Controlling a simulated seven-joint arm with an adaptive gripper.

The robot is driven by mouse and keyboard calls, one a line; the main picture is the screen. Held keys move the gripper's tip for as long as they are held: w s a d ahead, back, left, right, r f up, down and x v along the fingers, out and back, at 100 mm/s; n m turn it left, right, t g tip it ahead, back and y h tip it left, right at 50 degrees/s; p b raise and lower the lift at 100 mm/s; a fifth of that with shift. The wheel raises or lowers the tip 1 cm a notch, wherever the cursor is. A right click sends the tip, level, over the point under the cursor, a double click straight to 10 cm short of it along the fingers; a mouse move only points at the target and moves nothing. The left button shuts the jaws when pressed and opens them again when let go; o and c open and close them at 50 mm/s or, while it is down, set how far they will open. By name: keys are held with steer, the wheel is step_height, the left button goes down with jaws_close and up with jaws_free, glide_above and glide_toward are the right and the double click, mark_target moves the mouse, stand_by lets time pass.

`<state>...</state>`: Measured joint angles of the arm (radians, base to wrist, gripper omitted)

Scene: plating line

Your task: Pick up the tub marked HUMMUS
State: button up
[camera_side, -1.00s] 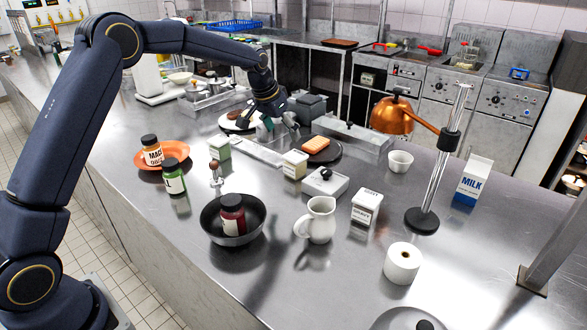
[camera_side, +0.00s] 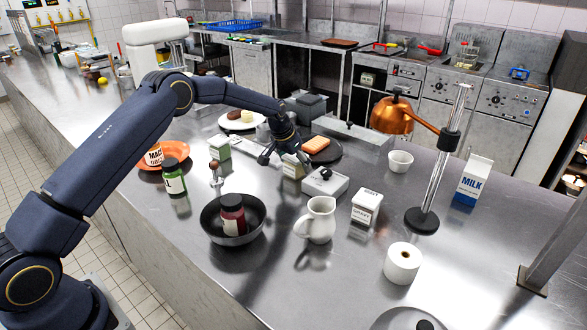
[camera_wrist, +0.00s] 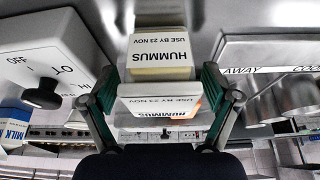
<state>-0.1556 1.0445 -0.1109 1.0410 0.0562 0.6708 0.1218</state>
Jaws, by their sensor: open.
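The tub marked HUMMUS (camera_wrist: 160,52) is pale with a white lid and stands on the steel counter. In the wrist view its name shows upside down on two faces, the side and the lid. In the side view the tub (camera_side: 292,171) is partly hidden by my gripper (camera_side: 284,160). My gripper (camera_wrist: 160,90) is open, with one green-padded finger on each side of the tub. I cannot tell whether either pad touches it.
A green tub (camera_side: 219,147) is to the left. A pan (camera_side: 212,236), jug (camera_side: 320,222) and another tub (camera_side: 366,208) stand in front.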

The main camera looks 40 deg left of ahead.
steer(key=shift+c, duration=0.2)
steer(key=c, duration=1.3)
steer(key=shift+r, duration=0.15)
